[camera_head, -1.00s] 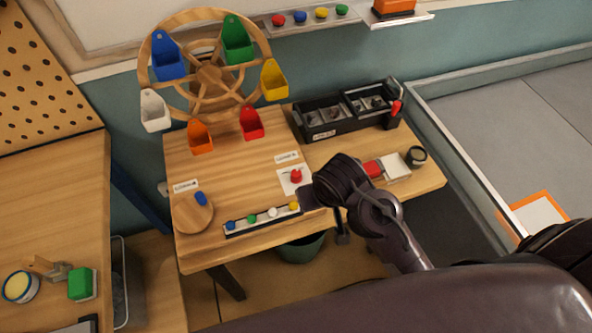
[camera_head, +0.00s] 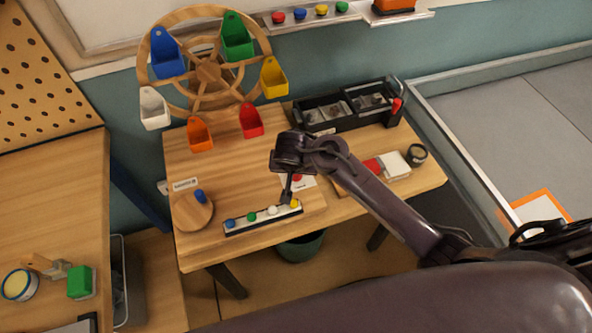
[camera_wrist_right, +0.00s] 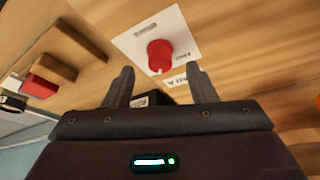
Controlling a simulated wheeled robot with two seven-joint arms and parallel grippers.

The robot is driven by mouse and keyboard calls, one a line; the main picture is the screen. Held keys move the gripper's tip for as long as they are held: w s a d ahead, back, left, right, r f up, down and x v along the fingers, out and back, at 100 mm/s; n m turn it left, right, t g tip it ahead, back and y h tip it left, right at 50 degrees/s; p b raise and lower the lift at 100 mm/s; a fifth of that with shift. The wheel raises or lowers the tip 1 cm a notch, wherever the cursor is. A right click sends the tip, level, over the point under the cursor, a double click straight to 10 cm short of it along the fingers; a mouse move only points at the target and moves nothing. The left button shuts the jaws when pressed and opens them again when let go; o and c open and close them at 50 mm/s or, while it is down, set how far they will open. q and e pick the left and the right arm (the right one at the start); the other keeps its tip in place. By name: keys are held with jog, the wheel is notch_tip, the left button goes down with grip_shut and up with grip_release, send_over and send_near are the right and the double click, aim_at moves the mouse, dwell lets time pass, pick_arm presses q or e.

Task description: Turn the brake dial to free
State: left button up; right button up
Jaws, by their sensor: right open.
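The brake dial is a red knob on a white plate. In the head view the red knob (camera_head: 297,178) and its plate (camera_head: 309,182) are partly hidden behind my right gripper (camera_head: 287,197). In the right wrist view the red dial (camera_wrist_right: 160,52) sits on the white plate (camera_wrist_right: 184,36), which has small dark labels too blurred to read surely. A pale pointer mark is on the knob's lower edge. My right gripper (camera_wrist_right: 158,72) is open, its fingers pointing toward the dial, one on each side and apart from it. My left gripper is not in view.
A row of coloured buttons (camera_head: 263,217) lies at the table's front edge. A round wooden disc with a blue knob (camera_head: 200,195) is left. The wooden wheel with coloured buckets (camera_head: 208,72) stands behind. A black tray (camera_head: 345,122) is at the back right.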

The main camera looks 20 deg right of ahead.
jog(key=x, duration=0.3)
jog(key=shift+f, duration=0.15)
jog(key=shift+c, duration=0.4)
jog(key=c, duration=0.9)
